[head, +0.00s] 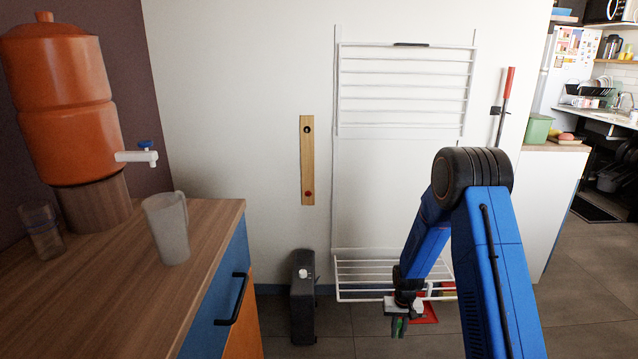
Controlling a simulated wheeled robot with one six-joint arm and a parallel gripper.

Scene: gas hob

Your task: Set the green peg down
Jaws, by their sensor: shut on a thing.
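My gripper (401,317) is low and right of centre in the head view, pointing down in front of the lower white rack. It is shut on the small green peg (399,328), which shows just below it. The peg is small and partly hidden by the fingers. I cannot tell whether it touches anything below.
A white wall drying rack (405,92) has a lower wire shelf (362,268) folded out near the gripper. A red object (426,314) is behind it. A black case (303,297) stands left. A wooden counter (110,290) holds an orange dispenser (66,140) and a jug (167,228).

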